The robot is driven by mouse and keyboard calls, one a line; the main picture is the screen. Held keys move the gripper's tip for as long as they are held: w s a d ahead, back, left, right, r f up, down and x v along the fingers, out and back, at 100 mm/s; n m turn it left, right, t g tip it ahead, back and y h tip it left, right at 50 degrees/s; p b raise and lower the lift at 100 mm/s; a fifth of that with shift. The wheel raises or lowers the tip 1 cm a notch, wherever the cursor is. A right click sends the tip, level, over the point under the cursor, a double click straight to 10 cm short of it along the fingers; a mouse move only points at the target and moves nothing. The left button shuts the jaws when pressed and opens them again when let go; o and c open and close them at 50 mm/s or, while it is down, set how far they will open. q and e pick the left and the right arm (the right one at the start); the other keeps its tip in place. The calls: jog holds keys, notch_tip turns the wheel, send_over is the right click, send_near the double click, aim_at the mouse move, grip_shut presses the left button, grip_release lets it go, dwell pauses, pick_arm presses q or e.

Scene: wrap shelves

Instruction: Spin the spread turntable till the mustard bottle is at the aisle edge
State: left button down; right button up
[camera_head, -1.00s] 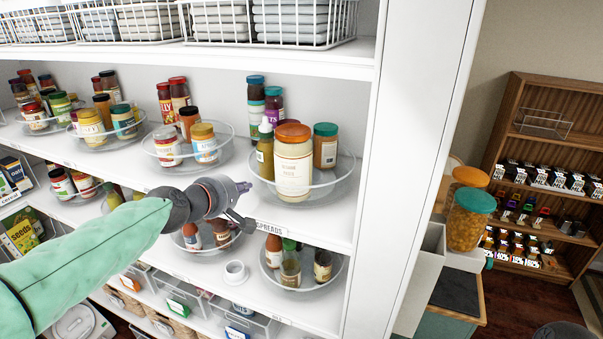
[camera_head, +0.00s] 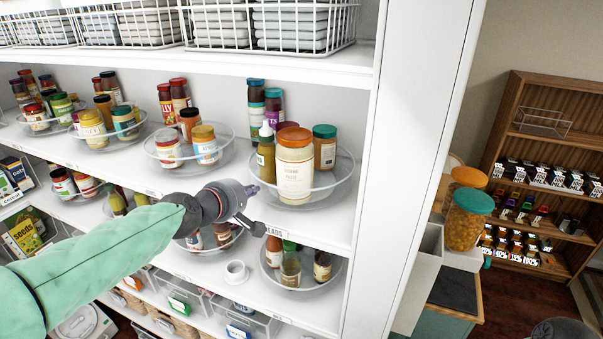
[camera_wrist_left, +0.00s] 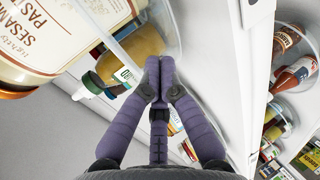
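The spread turntable (camera_head: 327,194) is a clear-rimmed round tray at the right end of the middle shelf. The mustard bottle (camera_head: 265,155), yellowish with a green collar and white tip, stands at its left side. A large sesame paste jar (camera_head: 295,170) stands to its right at the front edge. In the left wrist view the bottle (camera_wrist_left: 140,42) lies beyond the clear rim (camera_wrist_left: 168,28). My left gripper (camera_head: 254,189) is at the turntable's front left, its fingertips (camera_wrist_left: 160,62) together beside the rim. Contact is unclear.
Other jars stand on the turntable, including a teal-lidded one (camera_head: 325,148). A neighbouring turntable (camera_head: 178,168) is close on the left. The white shelf upright (camera_head: 410,140) bounds the right side.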

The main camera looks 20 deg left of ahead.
pick_arm(q)
jog(key=shift+s+d+r+p, duration=0.2)
jog(key=shift+s+d+p, duration=0.3)
jog(key=shift+s+d, duration=0.05)
jog(key=shift+s+d+r, duration=0.1)
jog(key=shift+s+r, duration=0.05)
jog(key=shift+s, duration=0.05)
pick_arm(e)
jog(key=shift+s+d+r, duration=0.1)
jog(key=shift+s+r, duration=0.1)
jog(key=shift+r, duration=0.65)
